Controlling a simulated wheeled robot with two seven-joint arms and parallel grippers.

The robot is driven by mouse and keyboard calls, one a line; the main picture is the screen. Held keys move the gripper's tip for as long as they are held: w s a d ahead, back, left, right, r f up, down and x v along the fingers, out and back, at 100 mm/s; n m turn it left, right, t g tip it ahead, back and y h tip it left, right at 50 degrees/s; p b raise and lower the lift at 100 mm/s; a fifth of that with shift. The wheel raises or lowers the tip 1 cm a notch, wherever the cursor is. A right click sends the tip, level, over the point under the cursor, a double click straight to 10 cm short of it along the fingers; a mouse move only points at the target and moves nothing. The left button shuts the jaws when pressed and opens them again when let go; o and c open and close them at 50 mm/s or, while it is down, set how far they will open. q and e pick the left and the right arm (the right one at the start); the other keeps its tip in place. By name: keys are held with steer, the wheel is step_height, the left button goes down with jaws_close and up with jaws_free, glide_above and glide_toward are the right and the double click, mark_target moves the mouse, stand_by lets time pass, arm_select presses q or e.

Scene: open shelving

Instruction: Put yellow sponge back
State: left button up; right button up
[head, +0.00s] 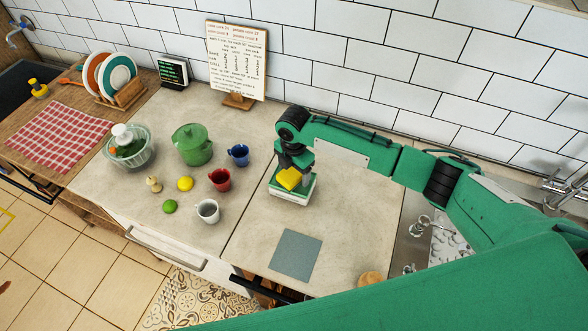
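The yellow sponge (289,179) shows in the head view right under my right gripper (292,169), at the upper middle of the counter. It looks tilted, over a small white and green holder (295,199). I cannot tell whether the sponge rests in the holder or hangs just above it. My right arm reaches in from the right, and its dark wrist points down at the sponge. The fingertips are too small and partly hidden, so their grip on the sponge is unclear. My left gripper is not in view.
A grey-blue mat (296,255) lies in front of the holder. Left of it stand a red mug (220,180), a blue mug (238,155), a white mug (207,211) and a green pot (193,145). A recipe board (237,60) stands behind. The counter around the mat is clear.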

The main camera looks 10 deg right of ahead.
mark_target(294, 171)
steer(key=shift+r, duration=0.1)
steer(key=shift+r, duration=0.35)
step_height(294, 171, up, 12)
steer(key=b, duration=0.3)
steer(key=shift+f, duration=0.15)
